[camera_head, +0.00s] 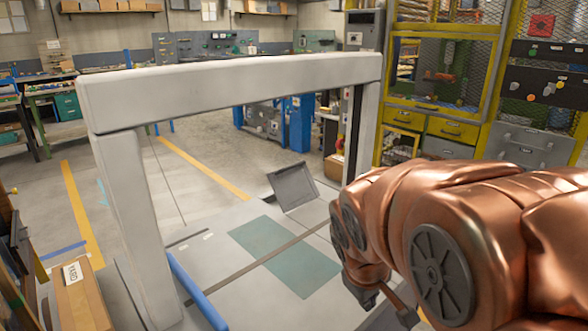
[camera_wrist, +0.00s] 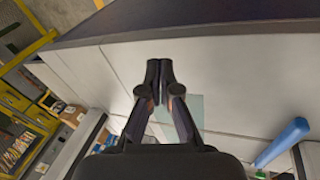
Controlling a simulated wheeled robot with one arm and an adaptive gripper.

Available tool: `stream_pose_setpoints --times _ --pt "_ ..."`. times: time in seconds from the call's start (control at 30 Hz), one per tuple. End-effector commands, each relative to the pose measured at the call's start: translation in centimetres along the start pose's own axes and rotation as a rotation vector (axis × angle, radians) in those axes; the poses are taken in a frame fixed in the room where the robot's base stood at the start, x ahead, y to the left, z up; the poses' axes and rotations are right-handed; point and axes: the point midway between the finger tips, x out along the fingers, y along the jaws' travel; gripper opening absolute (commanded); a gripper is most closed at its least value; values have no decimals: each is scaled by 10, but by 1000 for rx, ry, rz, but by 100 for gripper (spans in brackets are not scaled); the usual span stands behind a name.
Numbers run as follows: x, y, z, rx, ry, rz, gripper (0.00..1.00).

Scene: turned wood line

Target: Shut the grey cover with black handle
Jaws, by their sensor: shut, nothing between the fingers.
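The grey cover (camera_head: 292,186) stands tilted up, open, at the far right part of the light grey machine bed (camera_head: 215,250) in the head view. A black handle cannot be made out clearly on it. My gripper (camera_wrist: 160,72) is shut and empty in the wrist view, with its fingertips together above the pale bed. In the head view my arm reaches in from the right, and its end is low at the bed's right side, nearer than the cover and apart from it. A dark-edged panel (camera_wrist: 85,148) at the wrist view's lower left may be the cover.
A thick grey frame (camera_head: 230,85) arches over the bed, with a post at each side. A blue bar (camera_head: 198,292) runs along the bed's left edge; it also shows in the wrist view (camera_wrist: 282,142). A yellow cage cabinet (camera_head: 440,80) stands behind at right.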

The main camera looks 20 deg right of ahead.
Motion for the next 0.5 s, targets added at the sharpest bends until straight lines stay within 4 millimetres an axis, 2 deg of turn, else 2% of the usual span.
stream_pose_setpoints --times 0.03,0.2,0.4,0.5 --pt "2 30 -22 -40 49 73 0" --pt "-11 126 -97 -257 196 342 0" --pt "-41 216 -176 -578 290 657 0" --pt "-57 247 -213 -763 316 808 0"
